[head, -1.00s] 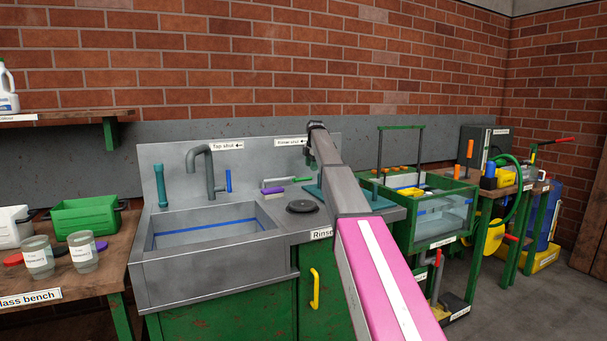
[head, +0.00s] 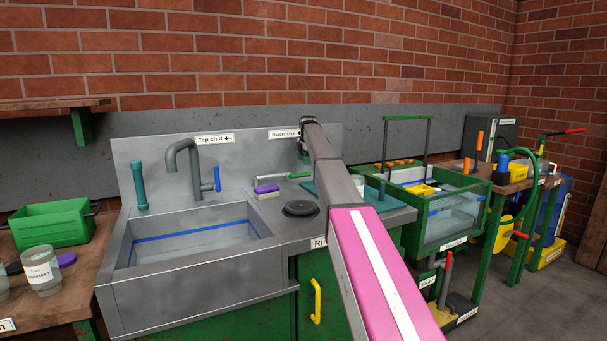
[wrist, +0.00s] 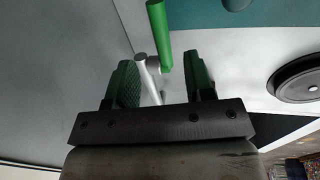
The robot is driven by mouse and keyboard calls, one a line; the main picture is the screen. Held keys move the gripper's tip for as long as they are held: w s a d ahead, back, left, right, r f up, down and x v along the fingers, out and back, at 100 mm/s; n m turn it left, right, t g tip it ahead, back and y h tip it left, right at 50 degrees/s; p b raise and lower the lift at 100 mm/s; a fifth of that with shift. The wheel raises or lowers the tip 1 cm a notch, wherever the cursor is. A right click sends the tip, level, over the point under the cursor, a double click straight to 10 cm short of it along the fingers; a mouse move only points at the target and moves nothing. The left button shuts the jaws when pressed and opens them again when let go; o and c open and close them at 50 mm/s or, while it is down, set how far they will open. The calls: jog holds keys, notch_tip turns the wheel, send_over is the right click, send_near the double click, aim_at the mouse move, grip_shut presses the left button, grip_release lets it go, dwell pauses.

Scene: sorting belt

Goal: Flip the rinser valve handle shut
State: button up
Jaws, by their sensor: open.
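The rinser valve has a green handle (wrist: 160,36) on a grey metal stem (wrist: 148,68). In the wrist view the handle rises from just beyond my fingertips toward the top edge, and the stem shows in the gap between the fingers. My gripper (wrist: 158,62) is open and holds nothing; I cannot tell whether either finger touches the stem. In the head view a green bar (head: 299,175) on the counter looks like the handle, beside my arm. A "Rinser shut" sign (head: 284,133) with a left arrow is on the backsplash. My fingers are not clear in the head view.
A round black rinser disc (head: 300,208) is set in the counter, also at the right in the wrist view (wrist: 300,82). The sink (head: 190,230) with tap is left; a teal mat (head: 380,197) is right.

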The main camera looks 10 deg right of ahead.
aim_at(299, 175)
jog(key=f, duration=0.3)
jog(key=w+f, duration=0.1)
jog(key=f, duration=0.3)
jog(key=shift+w+a, duration=0.2)
jog(key=shift+c, duration=0.4)
grip_shut()
